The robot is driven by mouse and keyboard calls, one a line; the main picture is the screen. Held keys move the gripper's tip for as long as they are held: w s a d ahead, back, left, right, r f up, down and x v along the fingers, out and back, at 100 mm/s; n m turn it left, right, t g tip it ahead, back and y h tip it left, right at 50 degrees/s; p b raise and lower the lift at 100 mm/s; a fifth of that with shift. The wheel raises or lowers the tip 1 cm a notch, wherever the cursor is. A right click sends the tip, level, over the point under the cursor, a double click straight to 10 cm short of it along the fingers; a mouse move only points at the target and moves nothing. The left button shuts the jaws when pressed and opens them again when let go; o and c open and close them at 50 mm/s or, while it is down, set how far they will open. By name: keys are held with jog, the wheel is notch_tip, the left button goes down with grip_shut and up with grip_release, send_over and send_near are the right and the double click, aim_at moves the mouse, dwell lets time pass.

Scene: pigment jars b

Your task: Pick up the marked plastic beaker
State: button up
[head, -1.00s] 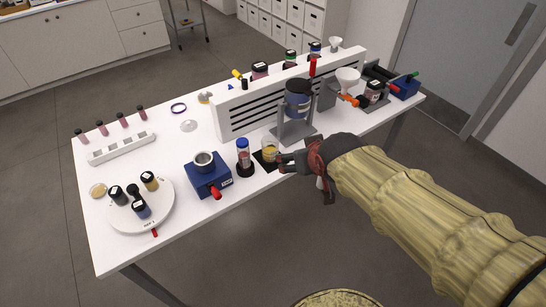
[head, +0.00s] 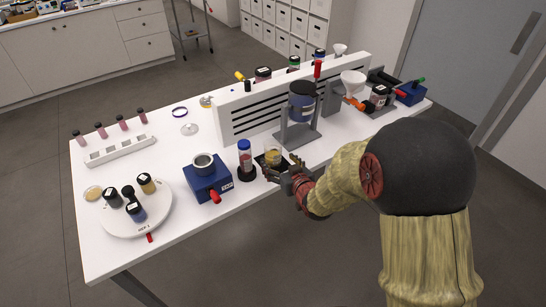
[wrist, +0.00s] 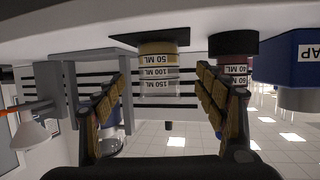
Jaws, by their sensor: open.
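The marked plastic beaker (head: 272,155) is clear with yellow contents and stands upright on a black pad at the table's front edge. In the wrist view, which is upside down, the beaker (wrist: 158,62) shows white bands reading 50, 100 and 150 ML. My gripper (head: 282,169) is open at the front of the beaker. In the wrist view its two fingers (wrist: 160,78) lie left and right of the beaker, with gaps on both sides. In the head view the gripper partly hides the beaker's lower part.
A blue box with a metal cup (head: 203,178) is farther left. A grey stand with a blue-grey jar (head: 300,105) is behind right. A white slotted panel (head: 245,118) runs behind.

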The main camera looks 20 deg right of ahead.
aim_at(276, 160)
jog(key=x, duration=0.2)
jog(key=b+x, duration=0.1)
jog(key=x, duration=0.1)
jog(key=b+x, duration=0.1)
jog(key=x, duration=0.1)
jog(key=shift+d+f, duration=0.1)
jog(key=shift+f, duration=0.2)
jog(key=shift+w, duration=0.3)
jog(key=shift+c, duration=0.8)
jog(key=c, duration=1.1)
jog(key=shift+c, duration=0.2)
